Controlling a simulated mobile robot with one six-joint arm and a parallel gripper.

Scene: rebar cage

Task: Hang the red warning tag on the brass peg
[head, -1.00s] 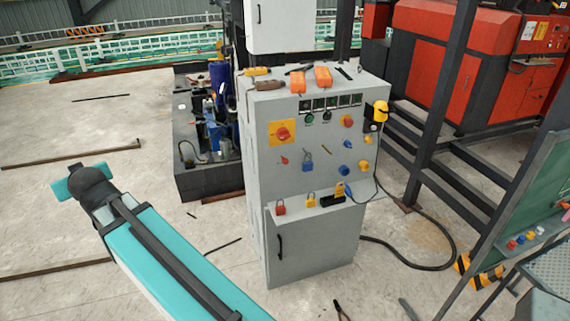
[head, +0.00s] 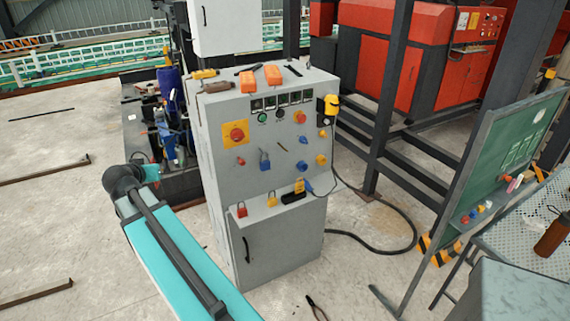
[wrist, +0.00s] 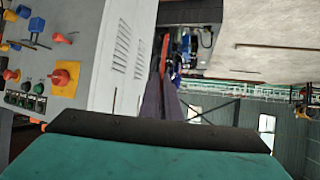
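My gripper (wrist: 163,85) shows in the wrist view as two dark fingers close together. A thin red strip stands between their tips, which looks like the red warning tag (wrist: 164,52) seen edge-on. Its face and any hole cannot be made out. In the head view the fingers and tag are hidden behind my arm, left of the grey cabinet. A thin brownish rod, apparently the brass peg (head: 282,147), sticks out of the cabinet front between a blue padlock (head: 264,160) and a blue knob (head: 302,140). Nothing visible hangs on it.
The grey cabinet (head: 265,240) also carries a red switch on a yellow plate (head: 236,134) and several knobs. A red padlock (head: 242,209) and a yellow padlock (head: 272,200) are at its ledge. A green board (head: 500,160) and steel posts stand right. Floor before the cabinet is mostly clear.

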